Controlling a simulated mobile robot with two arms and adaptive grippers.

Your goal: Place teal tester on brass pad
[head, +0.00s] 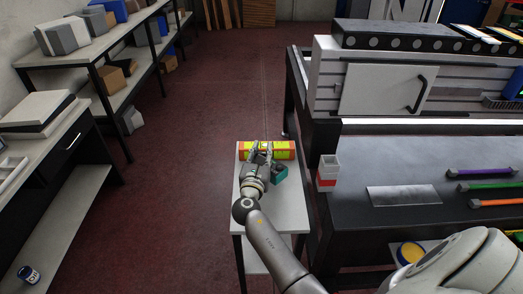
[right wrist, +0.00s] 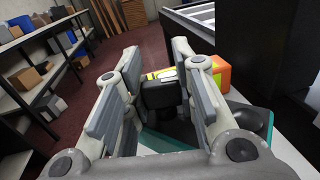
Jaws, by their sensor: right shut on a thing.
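The teal tester (head: 280,173) is at the small white side table, just right of my right gripper (head: 260,153). In the right wrist view its teal part (right wrist: 160,141) shows low between the fingers, with a black block above it. My right gripper (right wrist: 158,90) is shut on the tester, its fingers on either side of the black block. I cannot tell whether the tester touches the table top. I see nothing that is clearly a brass pad. My left gripper is not in view.
A yellow and red box (head: 281,150) lies at the side table's (head: 284,213) far end, just beyond the fingers. The dark workbench (head: 377,233) on the right carries a grey metal plate (head: 403,196) and coloured bars. A red and white holder (head: 327,173) hangs at its left edge.

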